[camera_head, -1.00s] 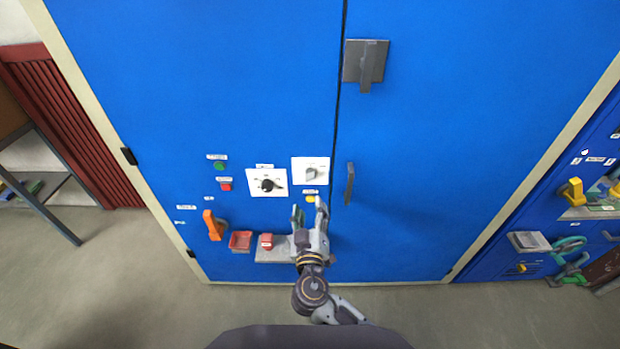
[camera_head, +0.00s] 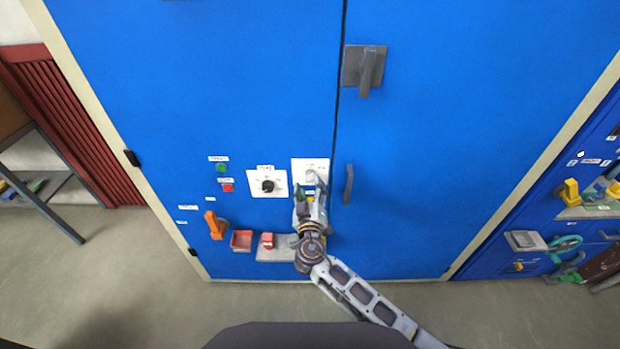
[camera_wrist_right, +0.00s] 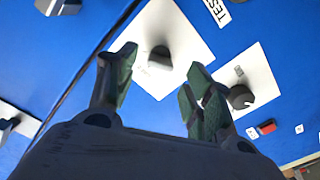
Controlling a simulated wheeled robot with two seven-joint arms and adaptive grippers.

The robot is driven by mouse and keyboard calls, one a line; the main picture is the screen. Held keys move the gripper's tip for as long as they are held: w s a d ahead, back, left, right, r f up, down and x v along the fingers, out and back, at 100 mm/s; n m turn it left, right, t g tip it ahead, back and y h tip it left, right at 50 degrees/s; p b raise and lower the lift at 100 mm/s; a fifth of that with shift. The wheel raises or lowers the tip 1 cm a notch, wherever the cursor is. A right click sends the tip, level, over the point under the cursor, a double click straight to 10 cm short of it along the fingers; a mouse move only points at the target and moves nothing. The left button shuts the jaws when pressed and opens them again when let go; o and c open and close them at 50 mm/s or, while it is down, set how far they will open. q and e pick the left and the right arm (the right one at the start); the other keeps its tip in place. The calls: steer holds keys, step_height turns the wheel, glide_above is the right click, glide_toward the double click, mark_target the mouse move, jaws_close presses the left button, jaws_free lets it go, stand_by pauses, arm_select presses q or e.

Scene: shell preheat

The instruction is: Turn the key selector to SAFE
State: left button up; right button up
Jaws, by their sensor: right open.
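Two white selector plates sit side by side on the blue cabinet. The right plate (camera_head: 299,163) carries a grey knob (camera_head: 311,174), partly covered by my gripper; I take this as the key selector, but its lettering is not readable. The left plate (camera_head: 255,180) carries a round black knob (camera_head: 268,186). My right gripper (camera_head: 309,188) is open and empty in front of the lower part of the right plate. In the right wrist view the grey knob (camera_wrist_right: 160,60) lies beyond the gap between the open fingertips (camera_wrist_right: 160,78), apparently apart from them. My left gripper is not in view.
A door handle (camera_head: 348,184) stands out just right of the right plate, beyond the door seam. A grey latch (camera_head: 364,66) sits higher up.

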mark_target(310, 181)
steer(key=shift+w+p, duration=0.4)
steer(key=shift+w, duration=1.8)
steer(key=c, duration=1)
